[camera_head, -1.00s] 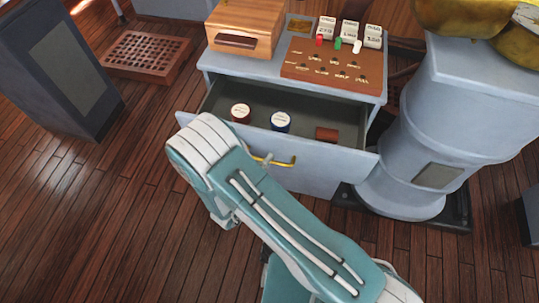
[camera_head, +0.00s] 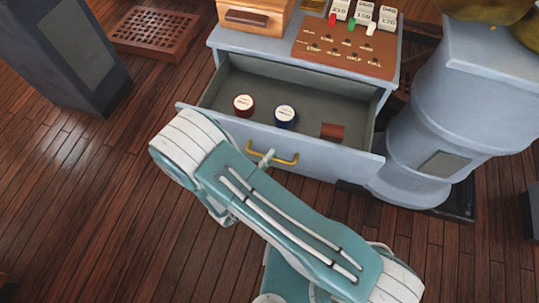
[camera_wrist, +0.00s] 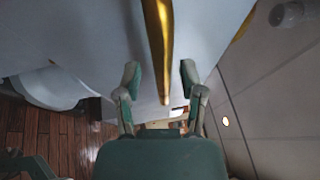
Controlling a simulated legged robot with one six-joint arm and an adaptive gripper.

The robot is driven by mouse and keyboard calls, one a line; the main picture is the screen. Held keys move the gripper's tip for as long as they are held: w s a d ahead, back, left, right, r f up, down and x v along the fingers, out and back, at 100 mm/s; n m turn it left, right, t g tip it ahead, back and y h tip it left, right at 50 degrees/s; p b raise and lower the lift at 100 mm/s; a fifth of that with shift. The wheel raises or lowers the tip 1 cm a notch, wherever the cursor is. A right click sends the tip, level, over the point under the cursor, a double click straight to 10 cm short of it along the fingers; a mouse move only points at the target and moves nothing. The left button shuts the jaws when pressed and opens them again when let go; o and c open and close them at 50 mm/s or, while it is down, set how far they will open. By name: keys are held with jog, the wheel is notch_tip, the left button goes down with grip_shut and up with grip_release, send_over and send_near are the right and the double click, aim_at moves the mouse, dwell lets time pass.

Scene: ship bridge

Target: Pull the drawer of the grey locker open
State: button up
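The grey locker (camera_head: 300,56) stands at the upper middle in the head view. Its drawer (camera_head: 340,158) is pulled well out, showing the inside. A brass handle (camera_head: 285,159) is on the drawer front, partly hidden by my arm. In the wrist view the handle (camera_wrist: 158,40) runs down between the two fingers of my gripper (camera_wrist: 160,72). The fingers are apart, with a visible gap on each side of the handle. In the head view my gripper is mostly hidden behind my arm; only a small tip shows by the handle.
In the drawer lie a red-sided round tin (camera_head: 243,105), a blue-sided one (camera_head: 285,116) and a brown block (camera_head: 332,132). A wooden box (camera_head: 253,16) and a switch panel (camera_head: 345,50) sit on top. A grey pedestal (camera_head: 440,110) stands close right.

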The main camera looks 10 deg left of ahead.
jog(key=shift+s, duration=0.1)
jog(key=v, duration=1.2)
jog(key=shift+f, duration=0.1)
